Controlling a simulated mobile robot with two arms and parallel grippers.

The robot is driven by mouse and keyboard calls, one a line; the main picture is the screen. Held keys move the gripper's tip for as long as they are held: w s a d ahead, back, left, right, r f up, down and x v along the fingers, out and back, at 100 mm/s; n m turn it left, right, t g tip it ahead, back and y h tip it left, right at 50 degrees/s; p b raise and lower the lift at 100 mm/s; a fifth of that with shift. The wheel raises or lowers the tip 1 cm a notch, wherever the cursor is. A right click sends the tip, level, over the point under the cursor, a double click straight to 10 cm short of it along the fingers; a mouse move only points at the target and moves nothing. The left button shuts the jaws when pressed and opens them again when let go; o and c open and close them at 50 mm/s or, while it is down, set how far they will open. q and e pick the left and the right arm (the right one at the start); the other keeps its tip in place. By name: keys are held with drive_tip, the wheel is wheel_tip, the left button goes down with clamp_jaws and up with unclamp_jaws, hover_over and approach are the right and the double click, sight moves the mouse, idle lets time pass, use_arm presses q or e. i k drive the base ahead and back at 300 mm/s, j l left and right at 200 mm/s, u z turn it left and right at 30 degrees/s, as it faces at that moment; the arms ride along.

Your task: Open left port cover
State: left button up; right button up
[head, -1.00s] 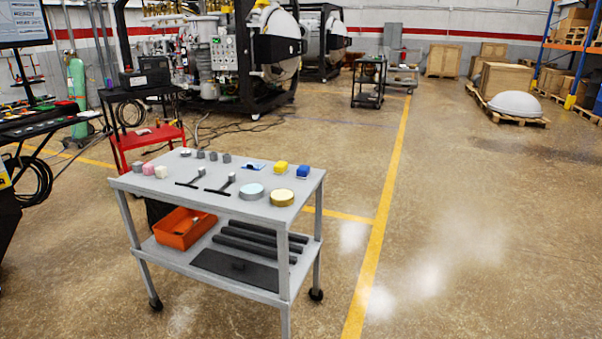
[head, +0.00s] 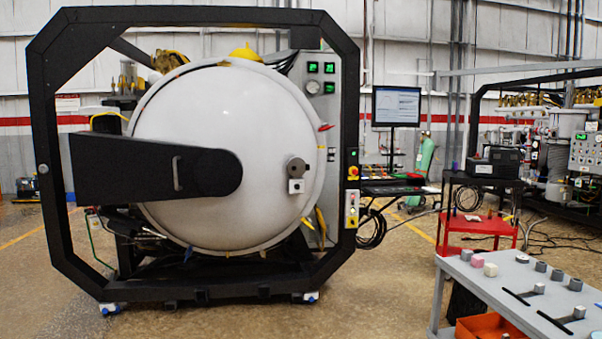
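The vacuum furnace has a large round white door (head: 225,140) that is shut, facing me, inside a black octagonal frame (head: 190,17). A broad black hinge arm (head: 120,166) with a silver handle (head: 177,172) crosses the door's left side. I cannot tell whether this fitting is the left port cover. Neither of my grippers is in view.
A grey cart (head: 500,290) with small blocks and two T-shaped tools stands at the lower right, an orange bin (head: 488,326) below its top. A control desk with a monitor (head: 396,106) stands right of the furnace, near a red cart (head: 478,224). Floor before the furnace is clear.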

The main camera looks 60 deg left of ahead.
sight(298, 168)
drive_tip(key=u, duration=1.85)
drive_tip(key=i+z, duration=0.15)
drive_tip(key=i, duration=0.75)
drive_tip(key=i+j+z, duration=0.2)
drive_tip(key=i, duration=0.7)
drive_tip(key=l, duration=0.1)
